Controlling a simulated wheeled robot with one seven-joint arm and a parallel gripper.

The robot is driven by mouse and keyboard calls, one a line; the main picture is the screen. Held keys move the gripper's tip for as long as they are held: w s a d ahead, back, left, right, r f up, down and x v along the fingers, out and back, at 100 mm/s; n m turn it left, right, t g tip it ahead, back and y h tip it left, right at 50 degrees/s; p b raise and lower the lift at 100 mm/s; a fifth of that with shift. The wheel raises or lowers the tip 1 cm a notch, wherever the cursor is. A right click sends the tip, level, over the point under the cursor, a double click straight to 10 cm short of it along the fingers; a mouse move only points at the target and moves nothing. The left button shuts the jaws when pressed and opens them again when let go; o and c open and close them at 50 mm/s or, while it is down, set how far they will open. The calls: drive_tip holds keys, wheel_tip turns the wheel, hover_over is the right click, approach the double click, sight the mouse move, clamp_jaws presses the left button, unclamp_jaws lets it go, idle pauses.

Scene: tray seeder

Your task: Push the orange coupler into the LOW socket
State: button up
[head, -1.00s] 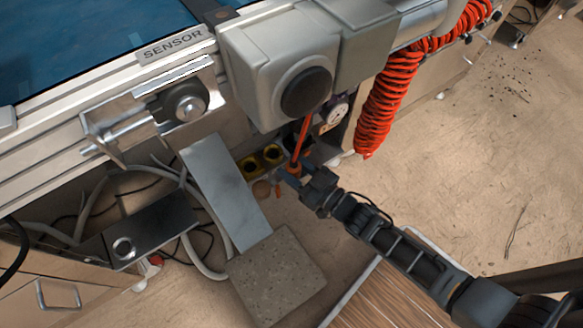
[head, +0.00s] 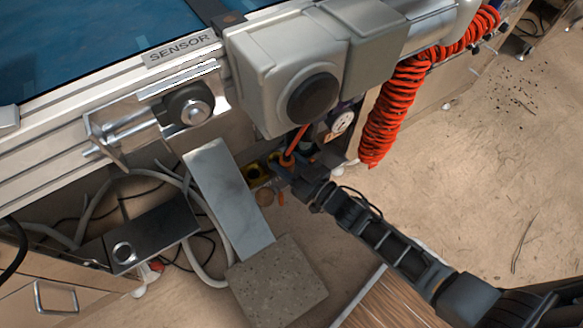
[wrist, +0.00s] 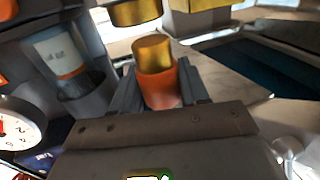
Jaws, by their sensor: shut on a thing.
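My gripper (wrist: 165,92) is shut on the orange coupler (wrist: 160,86), whose brass end (wrist: 152,54) points away from the jaws. In the wrist view a brass socket (wrist: 135,12) is just ahead of that end, slightly left, with a visible gap. In the head view the coupler (head: 287,160) and its orange hose are beside the yellow sockets (head: 256,172), below the grey housing. My gripper (head: 283,172) partly hides the right-hand socket there. No LOW label is readable.
A grey housing with a black knob (head: 313,99) overhangs the sockets. A dial gauge (head: 342,122) is to their right, beside a coiled red hose (head: 385,110). A sloping metal plate (head: 229,198) and pale pipes are to the left.

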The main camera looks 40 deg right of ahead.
drive_tip(key=shift+w+d+b, duration=0.25)
drive_tip(key=shift+w, duration=1.05)
drive_tip(key=shift+w+d+b, duration=0.2)
drive_tip(key=shift+w+d, duration=0.05)
drive_tip(key=shift+w, duration=1.05)
drive_tip(key=shift+f+b, duration=1.15)
drive_tip(key=shift+f, duration=0.15)
drive_tip(key=o, duration=1.2)
drive_tip(key=shift+s+d+p, duration=0.15)
drive_tip(key=shift+s+p, duration=0.3)
drive_tip(key=shift+s, duration=1.55)
drive_tip(key=shift+s+d+p, duration=0.15)
drive_tip(key=shift+s+p, duration=0.3)
drive_tip(key=shift+s, duration=1.5)
